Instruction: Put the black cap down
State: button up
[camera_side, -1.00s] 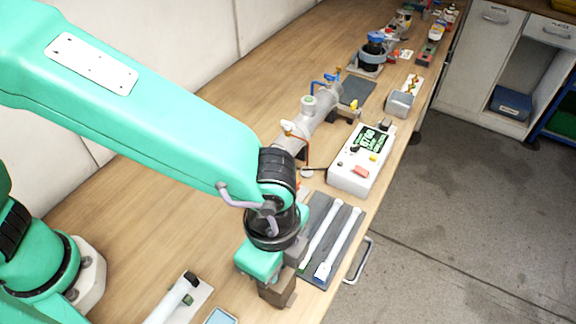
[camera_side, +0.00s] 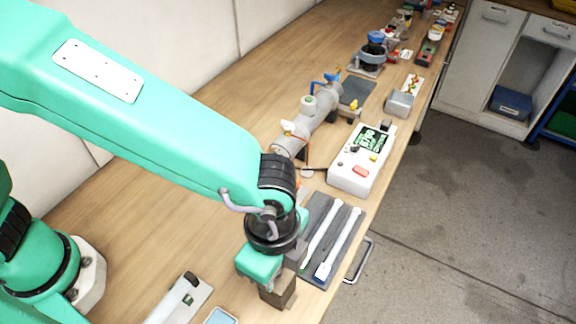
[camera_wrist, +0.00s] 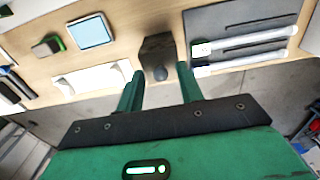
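A small dark round piece (camera_wrist: 160,73), which looks like the black cap, shows at the near face of a brown block (camera_wrist: 157,48) in the wrist view. I cannot tell whether it rests on the block or is fixed to it. My gripper (camera_wrist: 159,71) has its two green fingers spread, one on each side of the dark piece, with visible gaps on both sides. In the side view the brown block (camera_side: 279,289) stands just below my gripper, near the bench's front edge; the dark piece is hidden there.
A dark mat (camera_side: 318,268) with two white tubes (camera_side: 340,243) lies right beside the block. A white meter box (camera_side: 362,160) and a grey reactor tube (camera_side: 310,125) stand farther back. A pale-blue-topped tray (camera_side: 220,317) and a white holder (camera_side: 203,295) lie to the left.

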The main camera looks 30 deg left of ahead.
notch_tip(320, 180, up, 12)
dwell(0.7)
jog(key=shift+r, duration=0.1)
dwell(0.3)
jog(key=w+a+r+n+t+h, duration=0.1)
jog(key=w+a+r+n+t, duration=0.15)
jog(key=a+n, duration=0.7)
jog(key=w+a+r+n+t, duration=0.1)
jog(key=w+a+r+n, duration=0.15)
jog(key=a, duration=1.35)
jog(key=s+a+f+n+t, duration=0.1)
jog(key=s+a+n, duration=0.1)
jog(key=a, duration=0.3)
jog(key=s+a+n+t+y, duration=0.1)
jog(key=s+a+n, duration=0.1)
jog(key=a+n, duration=0.2)
jog(key=shift+a+f, duration=0.4)
jog(key=shift+a, duration=0.35)
